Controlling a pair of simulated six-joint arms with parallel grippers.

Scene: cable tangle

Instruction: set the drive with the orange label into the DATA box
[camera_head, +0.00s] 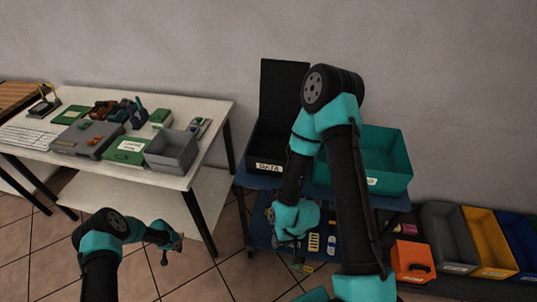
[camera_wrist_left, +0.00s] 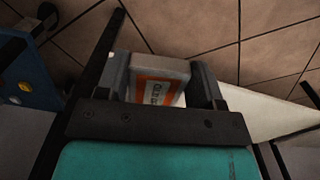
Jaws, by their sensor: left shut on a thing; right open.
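The drive with the orange label (camera_wrist_left: 160,88) is a pale block between the fingers of my left gripper (camera_wrist_left: 162,70) in the left wrist view. My left gripper also shows in the head view (camera_head: 174,246), low in front of the white table; the drive is hard to make out there. The black DATA box (camera_head: 268,167) stands on the blue cart with its lid raised at the back. My left gripper is apart from it, to its left and lower in the picture. My right gripper (camera_head: 298,260) is open in front of the cart; its arm hides part of the cart.
A teal box (camera_head: 390,178) stands right of the DATA box on the blue cart (camera_head: 240,181). The white table (camera_head: 215,115) at left holds a grey bin (camera_head: 172,150), green boxes and small devices. Coloured bins (camera_head: 445,235) line the lower right. Tiled floor is clear between table and cart.

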